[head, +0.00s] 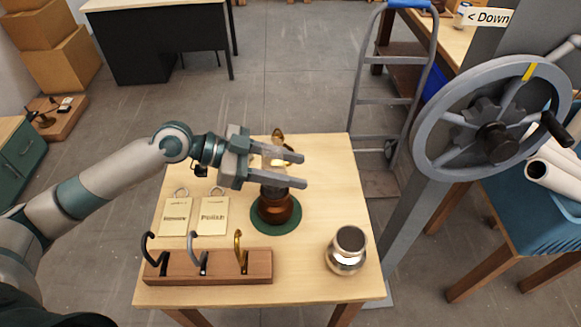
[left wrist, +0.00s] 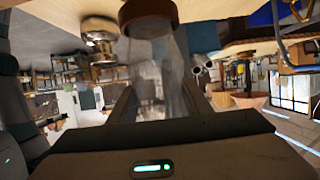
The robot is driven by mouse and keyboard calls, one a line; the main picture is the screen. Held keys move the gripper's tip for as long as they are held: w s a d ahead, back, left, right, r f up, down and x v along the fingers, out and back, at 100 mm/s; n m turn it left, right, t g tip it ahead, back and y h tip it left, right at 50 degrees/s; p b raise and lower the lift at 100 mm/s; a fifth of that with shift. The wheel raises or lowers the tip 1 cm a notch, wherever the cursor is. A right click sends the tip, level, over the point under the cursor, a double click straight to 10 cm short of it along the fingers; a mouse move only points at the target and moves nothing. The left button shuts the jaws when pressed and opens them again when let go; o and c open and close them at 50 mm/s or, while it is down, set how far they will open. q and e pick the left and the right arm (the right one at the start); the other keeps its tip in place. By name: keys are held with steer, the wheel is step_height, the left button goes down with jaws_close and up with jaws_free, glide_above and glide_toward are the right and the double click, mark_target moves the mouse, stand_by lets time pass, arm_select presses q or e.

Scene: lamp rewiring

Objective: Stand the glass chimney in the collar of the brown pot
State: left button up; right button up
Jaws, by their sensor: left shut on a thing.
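The brown pot (head: 274,208) stands upright on a round green mat (head: 290,228) on the table. My left gripper (head: 300,170) is over the pot, its fingers level and pointing right. It is shut on the glass chimney, which is clear and hard to make out in the head view. In the left wrist view, which is upside down, the chimney (left wrist: 168,75) shows as a faint see-through shape between the fingers. The pot (left wrist: 148,16) shows beside the chimney's lower end. The collar is hidden, so I cannot tell whether the chimney touches it. My right gripper is out of view.
A silver pot (head: 347,252) stands at the table's front right. A wooden rack (head: 208,267) with black, grey and brass hooks lies along the front left. Two labelled tags (head: 195,216) lie behind it. A large grey handwheel (head: 492,118) stands beyond the table's right side.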

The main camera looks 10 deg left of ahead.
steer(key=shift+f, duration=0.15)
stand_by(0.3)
arm_select(q)
steer(key=o, duration=1.1)
steer(key=shift+o, duration=0.2)
steer(key=shift+a, duration=0.2)
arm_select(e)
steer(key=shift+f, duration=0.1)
arm_select(q)
steer(key=shift+s+a+r+b, duration=0.1)
steer(key=shift+s+a+b, duration=0.1)
steer(key=shift+a+b, duration=0.35)
steer(key=b+v, duration=0.2)
steer(key=v, duration=0.3)
steer(key=b+v, duration=0.4)
steer(key=v, duration=0.7)
steer(key=shift+r, duration=0.15)
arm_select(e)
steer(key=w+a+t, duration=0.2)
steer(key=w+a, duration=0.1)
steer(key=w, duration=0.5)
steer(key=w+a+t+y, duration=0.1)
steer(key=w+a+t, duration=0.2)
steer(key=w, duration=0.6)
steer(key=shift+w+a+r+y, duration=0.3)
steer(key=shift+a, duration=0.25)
arm_select(q)
steer(key=shift+d, duration=0.1)
